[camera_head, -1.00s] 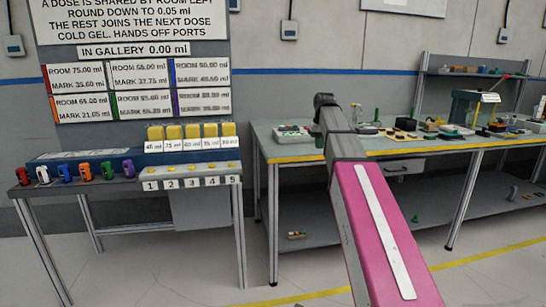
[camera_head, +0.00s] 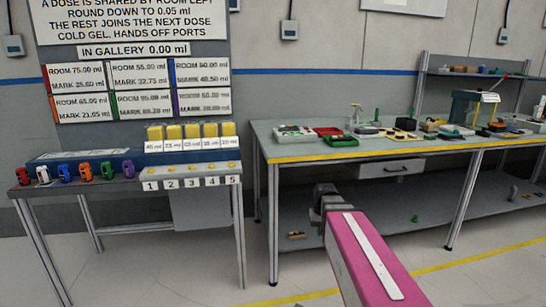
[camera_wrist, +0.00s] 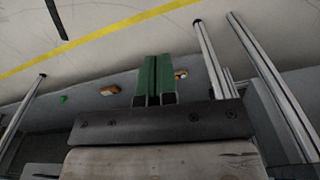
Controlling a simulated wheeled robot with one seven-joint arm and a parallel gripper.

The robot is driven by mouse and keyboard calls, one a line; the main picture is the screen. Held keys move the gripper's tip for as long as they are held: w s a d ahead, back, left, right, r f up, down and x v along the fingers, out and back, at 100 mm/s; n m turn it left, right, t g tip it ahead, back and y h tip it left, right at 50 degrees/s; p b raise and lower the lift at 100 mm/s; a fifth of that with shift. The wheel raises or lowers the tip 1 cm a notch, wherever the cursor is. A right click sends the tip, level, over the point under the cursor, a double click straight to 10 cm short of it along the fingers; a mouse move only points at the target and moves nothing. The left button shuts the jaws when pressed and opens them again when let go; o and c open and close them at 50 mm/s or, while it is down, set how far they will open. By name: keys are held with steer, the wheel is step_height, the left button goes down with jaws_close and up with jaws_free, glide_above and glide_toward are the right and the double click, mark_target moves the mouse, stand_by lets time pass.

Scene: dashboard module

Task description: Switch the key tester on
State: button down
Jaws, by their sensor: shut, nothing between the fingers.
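I cannot pick out a key tester with certainty in any view. My gripper shows in the wrist view with two green fingers (camera_wrist: 155,62) pressed together, shut and empty. In the head view the end of my arm (camera_head: 325,195) is in front of the workbench, below its yellow front edge. The fingertips cannot be made out there.
On the left, a smaller table (camera_head: 110,190) holds several coloured clips (camera_head: 86,172) and a numbered rack with yellow-topped blocks (camera_head: 190,132). A red tray (camera_head: 328,132) sits on the workbench. Workbench legs (camera_head: 273,225) and a lower shelf (camera_head: 380,225) are near my arm.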

steer(key=s+f, duration=0.9)
steer(key=s, duration=0.1)
steer(key=shift+s+f+m+g, duration=0.25)
steer(key=shift+s+m+g, duration=0.05)
steer(key=shift+s, duration=0.05)
